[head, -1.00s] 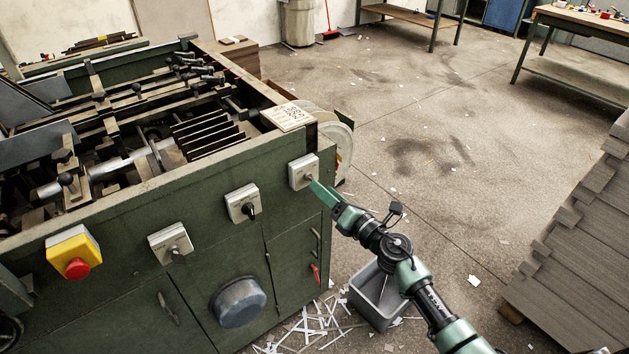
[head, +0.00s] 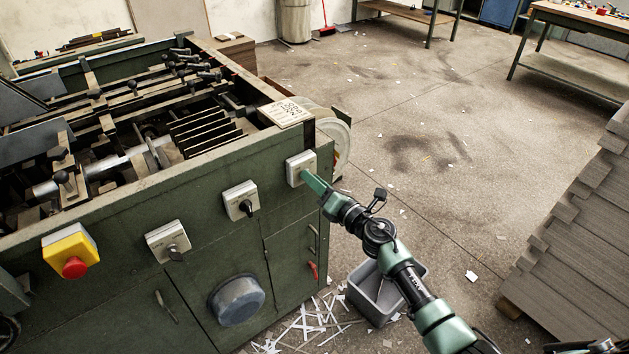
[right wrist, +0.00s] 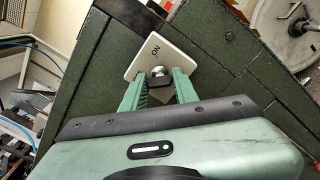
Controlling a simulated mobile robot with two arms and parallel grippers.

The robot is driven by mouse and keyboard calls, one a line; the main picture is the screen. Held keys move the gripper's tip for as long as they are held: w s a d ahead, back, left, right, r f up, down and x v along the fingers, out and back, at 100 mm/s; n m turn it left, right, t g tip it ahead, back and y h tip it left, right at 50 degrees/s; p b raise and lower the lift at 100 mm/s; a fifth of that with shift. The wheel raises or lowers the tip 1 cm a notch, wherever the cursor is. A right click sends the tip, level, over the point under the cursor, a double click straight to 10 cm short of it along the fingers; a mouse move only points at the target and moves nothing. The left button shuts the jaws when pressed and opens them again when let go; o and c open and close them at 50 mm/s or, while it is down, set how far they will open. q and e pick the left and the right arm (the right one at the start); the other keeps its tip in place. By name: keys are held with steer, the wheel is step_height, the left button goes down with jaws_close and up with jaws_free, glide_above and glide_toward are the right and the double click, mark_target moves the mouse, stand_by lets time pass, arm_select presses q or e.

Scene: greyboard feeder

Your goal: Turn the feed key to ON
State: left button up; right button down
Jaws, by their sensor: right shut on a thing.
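The feed key's switch is a pale square plate (head: 300,164) at the right end of the green machine's front. In the right wrist view the plate (right wrist: 150,58) shows the word ON, and the metal key (right wrist: 160,76) stands out from it between my fingers. My right gripper (head: 308,177) is at this plate and shut on the key; its green fingers (right wrist: 160,82) lie on both sides of it. The fingers partly hide the key, so its exact angle is hard to tell. My left gripper is not in view.
A grey bin (head: 372,300) stands below my right arm. Stacked greyboard (head: 575,240) is at right.

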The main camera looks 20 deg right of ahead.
steer(key=shift+m, duration=0.3)
steer(key=m+p, duration=0.1)
steer(key=m, duration=0.2)
steer(key=shift+r+m+p, duration=0.1)
steer(key=shift+m+p, duration=0.2)
steer(key=shift+p, duration=0.1)
steer(key=m+p, duration=0.1)
steer(key=m, duration=0.3)
steer(key=shift+m+p, duration=0.3)
steer(key=shift+p, duration=0.05)
steer(key=m+p, duration=0.1)
steer(key=m, duration=0.3)
steer(key=m+p, duration=0.1)
steer(key=m, duration=0.4)
steer(key=shift+p, duration=0.4)
steer(key=c, duration=1.1)
jaws_free()
